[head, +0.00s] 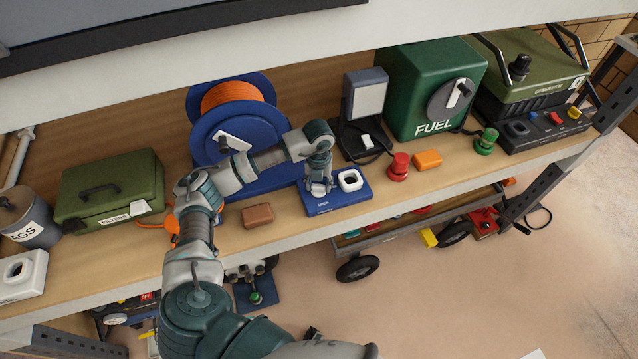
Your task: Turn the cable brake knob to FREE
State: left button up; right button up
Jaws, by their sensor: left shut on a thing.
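A blue cable reel (250,130) wound with orange cable stands at the back of the shelf, with a white lever-like piece on its face. A low blue panel (345,203) lies in front of it to the right. A white rounded square piece (350,180) with a dark centre sits on the panel. My left gripper (320,188) points down at the panel's left part, shut on a small knob there that its fingers mostly hide. The panel's lettering and the knob's setting are too small to read. My right gripper is not in view.
A brown block (257,215) lies left of the panel. A lamp (367,95) stands behind it. A red knob (399,168), an orange block (428,159) and the green FUEL can (430,85) are to the right. A green box (110,190) is at the left.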

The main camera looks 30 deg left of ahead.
aim_at(318, 185)
pick_arm(q)
jog(key=n, duration=0.4)
jog(key=shift+s+f+n, duration=0.2)
jog(key=shift+f+n, duration=0.05)
jog(key=shift+n, duration=0.15)
jog(key=shift+p, duration=0.3)
jog(key=o, duration=1.2)
jog(key=shift+c, duration=0.2)
jog(key=shift+w+r, duration=0.1)
jog(key=shift+w, duration=0.05)
jog(key=shift+r, duration=0.25)
notch_tip(318, 185, up, 11)
jog(key=shift+r, duration=0.15)
